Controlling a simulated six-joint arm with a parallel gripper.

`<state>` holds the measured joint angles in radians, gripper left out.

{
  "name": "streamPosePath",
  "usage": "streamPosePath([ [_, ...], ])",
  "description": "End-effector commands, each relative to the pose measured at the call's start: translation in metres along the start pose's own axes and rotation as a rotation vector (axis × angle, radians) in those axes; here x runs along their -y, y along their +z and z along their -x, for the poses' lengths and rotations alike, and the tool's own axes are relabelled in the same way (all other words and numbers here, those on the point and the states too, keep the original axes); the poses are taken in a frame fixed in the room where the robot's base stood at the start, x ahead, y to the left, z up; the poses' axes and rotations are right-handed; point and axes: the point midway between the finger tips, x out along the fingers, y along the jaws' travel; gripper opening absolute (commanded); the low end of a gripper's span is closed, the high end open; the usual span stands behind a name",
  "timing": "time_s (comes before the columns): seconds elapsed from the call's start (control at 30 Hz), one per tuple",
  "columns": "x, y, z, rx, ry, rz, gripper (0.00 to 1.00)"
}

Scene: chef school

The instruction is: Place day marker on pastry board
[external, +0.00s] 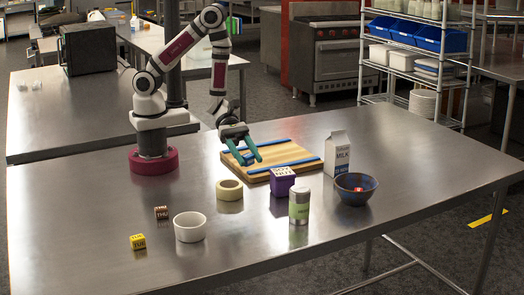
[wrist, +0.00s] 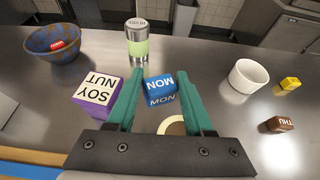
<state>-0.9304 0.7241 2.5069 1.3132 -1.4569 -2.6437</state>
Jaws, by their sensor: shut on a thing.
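My gripper (external: 249,160) is shut on a blue day marker cube lettered MON (wrist: 160,90). In the wrist view the cube sits between the teal fingertips (wrist: 160,83); in the external view I cannot make it out. The wooden pastry board (external: 290,151), with blue strips on it, lies on the steel table behind and to the right of the gripper. In the external view the fingers overlap its near left part.
A tape roll (external: 229,190) lies in front of the gripper. A purple soy nut box (external: 282,181) and a green-labelled can (external: 299,204) stand before the board. A milk carton (external: 337,154) stands right of it. A white cup (external: 190,227) is at front left.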

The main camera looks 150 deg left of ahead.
Motion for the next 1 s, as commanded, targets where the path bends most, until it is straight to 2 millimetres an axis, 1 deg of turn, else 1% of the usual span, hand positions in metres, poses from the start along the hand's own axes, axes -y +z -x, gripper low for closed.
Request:
streamPosePath([
  [0.03, -0.030, -0.005, 0.013, 0.000, 0.083, 0.034, 0.00],
  [0.07, -0.048, -0.009, 0.021, 0.000, 0.136, 0.056, 0.00],
  [0.1, -0.072, -0.014, 0.035, 0.000, 0.207, 0.085, 0.00],
  [0.17, -0.106, -0.024, 0.059, 0.000, 0.315, 0.130, 0.00],
  [0.2, -0.127, -0.031, 0.075, 0.000, 0.382, 0.159, 0.00],
  [0.27, -0.152, -0.041, 0.100, 0.000, 0.475, 0.199, 0.00],
  [0.3, -0.166, -0.047, 0.116, 0.001, 0.529, 0.221, 0.00],
  [0.4, -0.191, -0.060, 0.148, 0.003, 0.635, 0.266, 0.00],
  [0.5, -0.204, -0.068, 0.169, 0.004, 0.698, 0.293, 0.00],
  [0.57, -0.207, -0.075, 0.173, 0.003, 0.716, 0.303, 0.00],
  [0.67, -0.209, -0.095, 0.168, 0.002, 0.724, 0.310, 0.00],
  [0.77, -0.208, -0.111, 0.161, 0.002, 0.722, 0.308, 0.00],
  [0.8, -0.208, -0.120, 0.157, 0.002, 0.721, 0.310, 0.00],
  [0.9, -0.208, -0.139, 0.149, 0.002, 0.722, 0.308, 0.00],
  [1.0, -0.208, -0.146, 0.146, 0.003, 0.723, 0.304, 0.00],
])
